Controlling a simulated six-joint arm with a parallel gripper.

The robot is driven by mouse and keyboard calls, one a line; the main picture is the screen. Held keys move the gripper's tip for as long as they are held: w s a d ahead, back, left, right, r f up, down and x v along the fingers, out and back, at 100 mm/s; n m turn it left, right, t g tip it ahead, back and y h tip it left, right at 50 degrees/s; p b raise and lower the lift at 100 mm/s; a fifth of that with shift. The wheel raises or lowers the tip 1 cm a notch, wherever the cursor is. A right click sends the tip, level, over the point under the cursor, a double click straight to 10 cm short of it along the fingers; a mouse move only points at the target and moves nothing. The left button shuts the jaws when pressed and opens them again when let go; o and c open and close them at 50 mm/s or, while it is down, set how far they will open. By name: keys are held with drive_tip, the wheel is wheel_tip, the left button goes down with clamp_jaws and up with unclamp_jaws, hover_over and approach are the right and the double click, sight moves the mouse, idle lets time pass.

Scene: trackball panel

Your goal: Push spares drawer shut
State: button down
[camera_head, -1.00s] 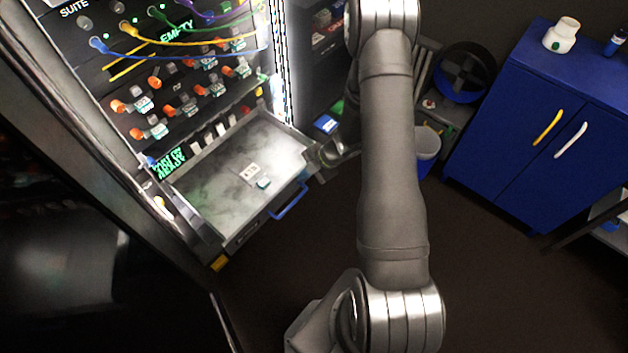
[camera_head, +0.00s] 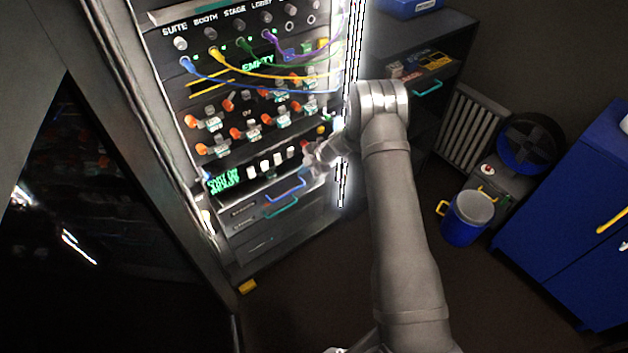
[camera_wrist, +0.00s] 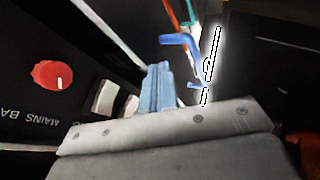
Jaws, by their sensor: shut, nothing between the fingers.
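The spares drawer (camera_head: 245,209) has a grey front with a blue handle (camera_head: 287,191). In the head view its front looks flush or nearly flush with the panel below the green display, and its inside is hidden. My gripper (camera_head: 310,163) is at the right end of the drawer front, close to the blue handle. In the wrist view my gripper's fingers (camera_wrist: 158,75) are together and empty, with the blue handle (camera_wrist: 184,42) just beyond them. I cannot tell whether the fingertips touch the front.
A lower drawer has a teal handle (camera_head: 281,208). Colored cables (camera_head: 265,72) and orange knobs cover the panel above. A blue bucket (camera_head: 466,219) and a blue cabinet (camera_head: 575,240) stand to the right.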

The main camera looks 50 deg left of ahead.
drive_tip(key=shift+a, duration=1.25)
